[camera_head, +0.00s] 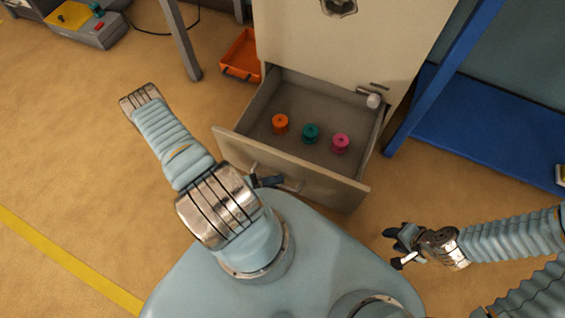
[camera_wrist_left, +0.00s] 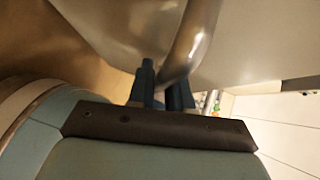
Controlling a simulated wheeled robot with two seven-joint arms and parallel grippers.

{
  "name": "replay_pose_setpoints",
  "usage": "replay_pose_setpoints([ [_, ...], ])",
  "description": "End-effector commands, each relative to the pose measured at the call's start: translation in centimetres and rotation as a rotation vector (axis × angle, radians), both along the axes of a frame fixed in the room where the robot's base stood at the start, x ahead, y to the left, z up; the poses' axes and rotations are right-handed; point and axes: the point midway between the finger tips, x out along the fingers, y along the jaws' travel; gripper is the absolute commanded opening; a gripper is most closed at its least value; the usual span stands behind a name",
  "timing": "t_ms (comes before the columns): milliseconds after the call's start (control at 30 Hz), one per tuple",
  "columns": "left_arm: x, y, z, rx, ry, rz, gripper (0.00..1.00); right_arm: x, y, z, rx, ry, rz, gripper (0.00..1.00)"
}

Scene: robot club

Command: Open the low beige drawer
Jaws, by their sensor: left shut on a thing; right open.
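The low beige drawer (camera_head: 325,187) stands pulled out from the beige cabinet (camera_head: 350,45) in the head view, and its inside shows. An orange spool (camera_head: 280,124), a teal spool (camera_head: 310,133) and a pink spool (camera_head: 340,143) stand in it, with a small white item (camera_head: 373,101) at the back right corner. My left gripper (camera_head: 268,181) is at the drawer's front and shut on its metal handle (camera_head: 291,186). In the left wrist view the handle (camera_wrist_left: 190,45) passes between the dark fingers (camera_wrist_left: 165,88). My right gripper (camera_head: 398,247) is open and empty, right of the drawer.
An orange tray (camera_head: 241,56) lies on the floor left of the cabinet. A blue shelf unit (camera_head: 485,120) stands to the right. A grey box with a yellow top (camera_head: 80,22) is at the upper left. Floor at left is clear.

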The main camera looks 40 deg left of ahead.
Motion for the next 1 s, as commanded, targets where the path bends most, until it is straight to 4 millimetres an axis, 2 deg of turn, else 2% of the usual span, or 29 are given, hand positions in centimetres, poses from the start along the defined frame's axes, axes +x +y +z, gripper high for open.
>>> replay_pose_setpoints([
  [100,-1.6,-0.3,-0.1,0.000,0.001,0.002,0.00,0.0,0.0,-0.1,0.000,0.000,0.000,0.43],
  [300,-3.0,-0.6,0.0,0.001,0.001,0.001,0.00,0.0,0.0,-0.2,0.001,0.001,0.000,0.43],
  [733,-3.3,-0.7,0.0,0.003,0.001,0.001,0.00,0.0,0.0,-0.2,0.001,0.001,0.000,0.43],
  [767,-3.3,-0.7,0.0,0.003,0.001,0.001,0.21,0.0,0.0,-0.2,0.001,0.001,0.000,0.43],
  [800,-3.3,-0.7,-0.1,0.003,0.001,0.001,0.27,0.0,0.0,-0.2,0.001,0.001,0.000,0.43],
  [900,-3.3,-0.7,0.0,0.002,0.000,0.001,0.39,0.0,0.0,-0.2,0.001,0.001,0.000,0.43],
  [1000,-3.3,-0.7,0.0,0.002,0.000,0.001,0.39,0.0,0.0,-0.2,0.001,0.001,0.000,0.43],
])
